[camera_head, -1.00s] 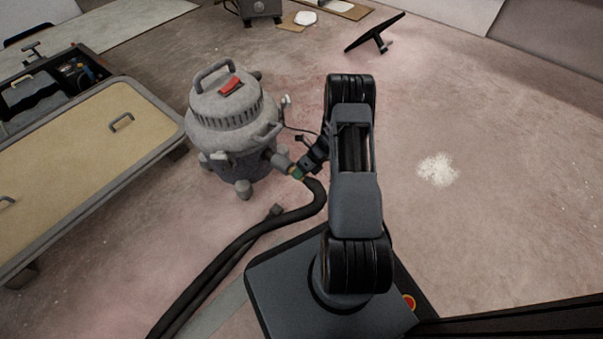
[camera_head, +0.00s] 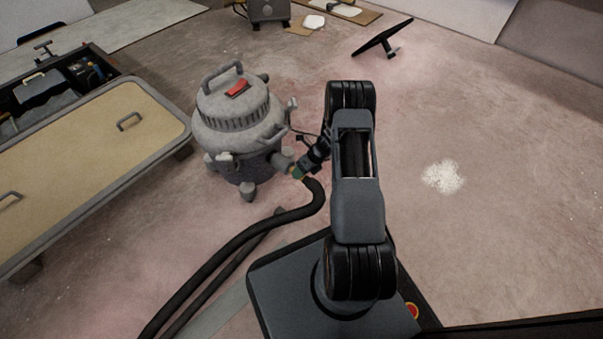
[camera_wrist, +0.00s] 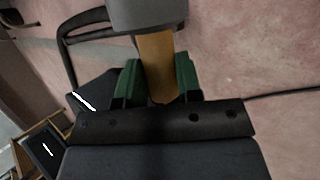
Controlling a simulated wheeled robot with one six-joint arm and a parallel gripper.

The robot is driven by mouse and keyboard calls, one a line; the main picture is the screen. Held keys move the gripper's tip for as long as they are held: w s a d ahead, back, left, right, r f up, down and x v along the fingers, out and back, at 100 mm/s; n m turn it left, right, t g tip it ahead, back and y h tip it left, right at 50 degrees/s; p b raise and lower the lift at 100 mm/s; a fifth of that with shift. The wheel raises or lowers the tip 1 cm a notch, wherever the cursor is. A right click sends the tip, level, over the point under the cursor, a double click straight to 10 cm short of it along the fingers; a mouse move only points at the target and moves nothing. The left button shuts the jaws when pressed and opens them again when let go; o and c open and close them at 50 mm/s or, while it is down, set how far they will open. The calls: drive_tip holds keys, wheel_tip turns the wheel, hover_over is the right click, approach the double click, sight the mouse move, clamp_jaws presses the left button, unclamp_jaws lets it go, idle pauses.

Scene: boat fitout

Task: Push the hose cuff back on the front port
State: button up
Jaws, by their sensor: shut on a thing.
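The grey shop vacuum (camera_head: 240,120) with a red switch stands on the floor left of my arm. Its front port (camera_head: 282,162) sticks out low on the side facing my arm. My gripper (camera_head: 299,172) is beside this port, at the end of the black hose (camera_head: 265,222). In the wrist view, the green fingertips of my gripper (camera_wrist: 158,82) are shut on the tan hose cuff (camera_wrist: 157,58). A grey cylindrical piece (camera_wrist: 147,12) meets the cuff's far end. I cannot tell how far the cuff sits on the port. The gripper body hides the cuff's near end.
The hose curves across the floor to the front left.

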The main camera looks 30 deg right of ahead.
drive_tip(key=shift+w+a, duration=0.3)
drive_tip(key=shift+w, duration=0.4)
drive_tip(key=shift+w, duration=0.15)
clamp_jaws()
drive_tip(key=shift+a+r, duration=0.1)
drive_tip(key=o, duration=0.8)
unclamp_jaws()
drive_tip(key=shift+w+a, duration=0.1)
drive_tip(key=shift+a, duration=0.05)
drive_tip(key=shift+o, duration=1.4)
drive_tip(key=shift+d, duration=0.2)
drive_tip(key=p+v, duration=0.6)
drive_tip(key=v, duration=0.7)
drive_tip(key=shift+s+d+r, duration=0.2)
drive_tip(key=shift+s+d, duration=0.05)
